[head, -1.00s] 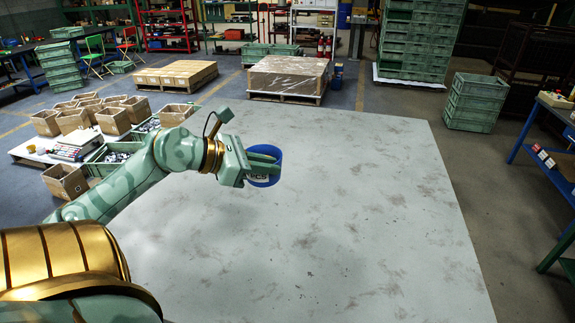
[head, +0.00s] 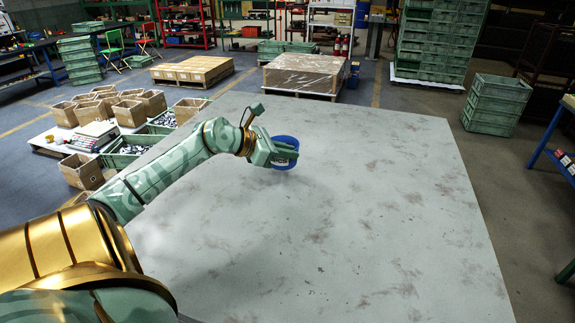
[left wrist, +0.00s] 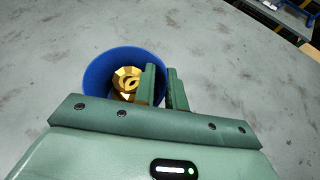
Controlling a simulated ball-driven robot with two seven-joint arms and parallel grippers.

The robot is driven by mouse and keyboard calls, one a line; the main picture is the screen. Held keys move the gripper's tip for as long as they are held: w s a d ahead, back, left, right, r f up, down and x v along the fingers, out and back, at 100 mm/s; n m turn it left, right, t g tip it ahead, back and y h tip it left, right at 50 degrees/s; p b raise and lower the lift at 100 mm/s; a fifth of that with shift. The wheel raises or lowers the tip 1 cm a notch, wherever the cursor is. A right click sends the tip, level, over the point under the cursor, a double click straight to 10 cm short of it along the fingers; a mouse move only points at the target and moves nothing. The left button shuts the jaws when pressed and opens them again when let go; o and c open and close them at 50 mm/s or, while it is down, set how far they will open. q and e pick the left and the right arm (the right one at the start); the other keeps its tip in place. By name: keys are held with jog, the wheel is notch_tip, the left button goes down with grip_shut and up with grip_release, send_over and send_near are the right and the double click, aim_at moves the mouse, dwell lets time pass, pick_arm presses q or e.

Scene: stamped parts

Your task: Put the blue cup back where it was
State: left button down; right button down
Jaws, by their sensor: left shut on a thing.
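The blue cup (head: 285,168) is at my left gripper (head: 289,154), over the far part of the big pale grey surface (head: 390,220). A light label with dark marks shows on its side. In the left wrist view the cup (left wrist: 92,84) shows its open top, with gold metal pieces (left wrist: 127,82) inside. My left gripper (left wrist: 161,75) is shut on the cup's wall, one finger inside the cup and one outside. The cup looks roughly upright. I cannot tell whether its base touches the surface. My right gripper is not in view.
The grey surface around the cup is clear. Cardboard boxes (head: 130,112) and green bins of parts (head: 125,153) stand off its left edge. A wrapped pallet load (head: 305,73) is behind it. Stacked green crates (head: 497,103) and a blue-framed bench (head: 556,160) are at the right.

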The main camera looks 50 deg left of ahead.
aim_at(278, 161)
pick_arm(q)
jog(key=shift+w+a+f, duration=0.15)
jog(key=shift+w+f, duration=0.05)
jog(key=shift+f, duration=0.05)
jog(key=shift+w+a+f, duration=0.1)
jog(key=shift+f, duration=1.55)
jog(key=shift+f, duration=0.15)
jog(key=c, duration=1.4)
grip_release()
jog(key=shift+c, duration=0.2)
